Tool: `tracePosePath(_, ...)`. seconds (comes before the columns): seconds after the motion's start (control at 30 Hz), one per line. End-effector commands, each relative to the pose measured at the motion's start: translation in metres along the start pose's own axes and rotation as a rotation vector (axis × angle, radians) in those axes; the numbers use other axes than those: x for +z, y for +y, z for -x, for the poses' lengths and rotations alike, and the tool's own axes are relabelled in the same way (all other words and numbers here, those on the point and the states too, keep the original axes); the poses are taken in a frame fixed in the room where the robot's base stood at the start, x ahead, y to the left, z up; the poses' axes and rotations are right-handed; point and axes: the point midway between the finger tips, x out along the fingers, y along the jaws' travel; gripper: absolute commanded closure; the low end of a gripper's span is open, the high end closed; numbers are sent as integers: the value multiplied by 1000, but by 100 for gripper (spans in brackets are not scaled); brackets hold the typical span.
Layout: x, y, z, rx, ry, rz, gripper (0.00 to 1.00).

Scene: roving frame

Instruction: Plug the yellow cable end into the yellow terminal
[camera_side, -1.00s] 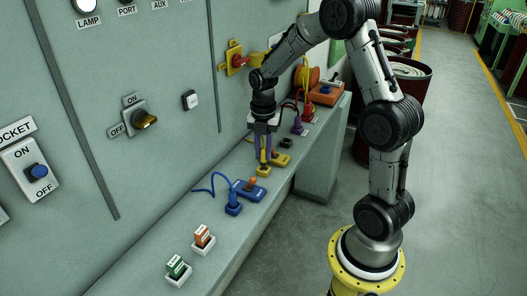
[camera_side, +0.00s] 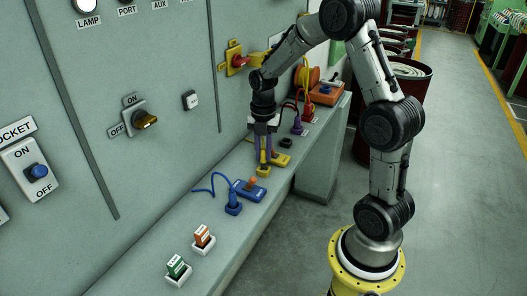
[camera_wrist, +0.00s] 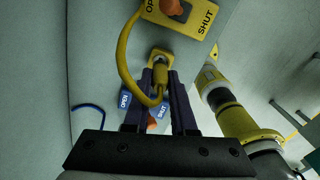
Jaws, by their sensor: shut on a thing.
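My gripper (camera_wrist: 160,74) is shut on the yellow cable end (camera_wrist: 157,93) and points down at the ledge. The yellow cable loops from the held end to the left and up toward a yellow switch box. The yellow terminal (camera_wrist: 160,55) is right at my fingertips, with the cable end lined up over it. In the side view my gripper (camera_side: 265,159) is low over the yellow terminal (camera_side: 263,171). The fingers hide most of the cable end, and I cannot tell whether it is seated.
A yellow OPEN/SHUT box (camera_side: 281,160) sits just beyond the terminal. A blue switch box (camera_side: 249,190) and blue plug (camera_side: 233,207) are nearer. Purple (camera_side: 297,127) and red (camera_side: 307,113) plugs stand farther back. The panel wall runs along the left.

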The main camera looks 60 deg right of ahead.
Motion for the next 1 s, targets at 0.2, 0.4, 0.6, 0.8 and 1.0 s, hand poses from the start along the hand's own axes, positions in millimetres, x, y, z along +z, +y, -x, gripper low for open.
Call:
tracePosePath(0.2,0,0,-5,0,0,0,100)
tracePosePath(0.4,0,0,-10,-1,1,0,100)
tracePosePath(0.6,0,0,-15,-1,1,0,100)
tracePosePath(0.8,0,0,-19,-2,1,0,100)
tracePosePath(1.0,0,0,-23,-1,1,0,100)
